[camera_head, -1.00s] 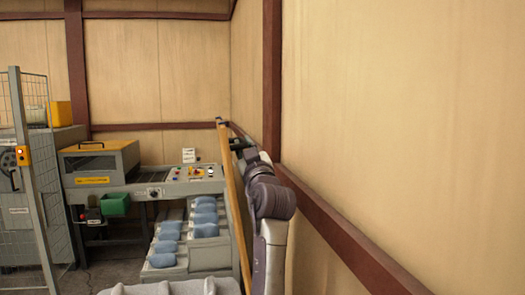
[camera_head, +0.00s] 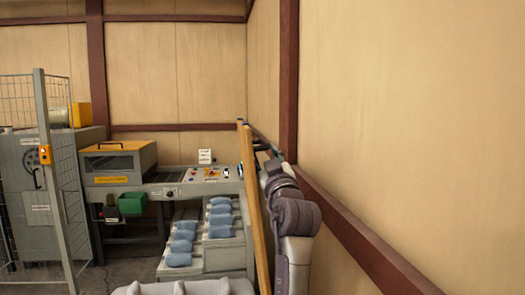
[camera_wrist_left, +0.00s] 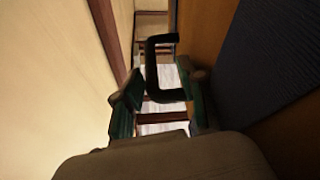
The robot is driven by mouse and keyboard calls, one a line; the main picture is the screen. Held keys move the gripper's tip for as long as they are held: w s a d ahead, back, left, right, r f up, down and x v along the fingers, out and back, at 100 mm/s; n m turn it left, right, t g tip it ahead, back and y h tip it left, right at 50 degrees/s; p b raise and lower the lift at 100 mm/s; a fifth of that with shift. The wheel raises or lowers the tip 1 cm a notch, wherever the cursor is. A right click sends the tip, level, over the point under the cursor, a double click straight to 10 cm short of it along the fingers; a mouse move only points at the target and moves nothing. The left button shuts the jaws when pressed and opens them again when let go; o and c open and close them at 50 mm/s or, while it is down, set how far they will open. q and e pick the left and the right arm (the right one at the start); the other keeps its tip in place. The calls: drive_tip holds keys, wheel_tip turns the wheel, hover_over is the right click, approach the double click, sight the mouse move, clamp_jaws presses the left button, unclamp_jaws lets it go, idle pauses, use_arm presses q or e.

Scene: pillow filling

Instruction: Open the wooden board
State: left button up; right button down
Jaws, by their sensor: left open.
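The wooden board (camera_head: 252,200) stands upright and shows nearly edge-on in the head view, right of the grey machine. My left gripper (camera_head: 264,155) is on the board's right side, between it and the wall; its fingers are small and partly hidden there. In the left wrist view the left gripper (camera_wrist_left: 160,106) is open. A dark C-shaped handle (camera_wrist_left: 152,68) shows ahead, with its lower end between the two fingers; I cannot tell whether they touch. The board's wooden face (camera_wrist_left: 205,32) is on the right there. My right gripper is not in view.
The beige wall (camera_head: 400,120) with its red-brown rail (camera_head: 350,232) runs close along the right. Left of the board are blue pillow-like items (camera_head: 220,219) on grey trays, a control panel (camera_head: 205,174) and a yellow-topped machine (camera_head: 118,160). A mesh fence (camera_head: 65,190) stands far left.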

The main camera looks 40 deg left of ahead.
use_arm(q)
drive_tip(key=v, duration=0.9)
drive_tip(key=shift+w, duration=0.1)
